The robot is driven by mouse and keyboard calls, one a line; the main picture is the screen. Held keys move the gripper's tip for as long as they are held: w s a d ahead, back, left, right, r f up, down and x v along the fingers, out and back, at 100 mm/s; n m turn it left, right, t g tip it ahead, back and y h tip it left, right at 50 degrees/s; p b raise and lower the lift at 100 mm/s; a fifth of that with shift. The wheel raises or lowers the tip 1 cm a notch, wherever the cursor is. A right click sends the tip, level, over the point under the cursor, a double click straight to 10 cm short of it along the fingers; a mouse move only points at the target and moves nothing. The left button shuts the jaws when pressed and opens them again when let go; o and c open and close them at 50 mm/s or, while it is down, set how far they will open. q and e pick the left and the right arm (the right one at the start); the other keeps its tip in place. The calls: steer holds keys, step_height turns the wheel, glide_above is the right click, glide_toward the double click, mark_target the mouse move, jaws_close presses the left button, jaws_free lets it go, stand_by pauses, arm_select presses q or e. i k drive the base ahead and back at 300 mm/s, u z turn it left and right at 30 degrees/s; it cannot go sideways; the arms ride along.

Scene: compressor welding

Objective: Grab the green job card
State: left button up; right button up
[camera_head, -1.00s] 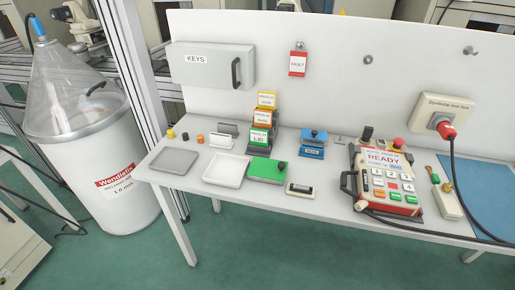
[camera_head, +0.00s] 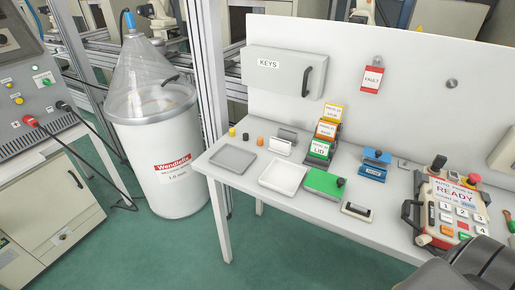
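The green job card (camera_head: 319,149), marked LID, stands in the front slot of a stepped card rack on the white table. An orange card (camera_head: 326,130) and a yellow card (camera_head: 331,112) stand behind it. The green card's face is uncovered and nothing touches it. A dark, rounded part at the bottom right corner looks like part of my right arm. No fingertips of either gripper are in view.
On the white table (camera_head: 233,196) are a grey tray (camera_head: 234,169), a white tray (camera_head: 284,189), a green block (camera_head: 324,183), a blue device (camera_head: 374,170) and a control pendant (camera_head: 450,239). A KEYS cabinet (camera_head: 284,75) and red FAULT tag (camera_head: 372,77) hang behind. A white drum (camera_head: 157,170) stands left.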

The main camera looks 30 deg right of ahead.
mark_target(320, 149)
steer(key=u, duration=0.3)
steer(key=i, duration=1.4)
steer(key=z, duration=2.05)
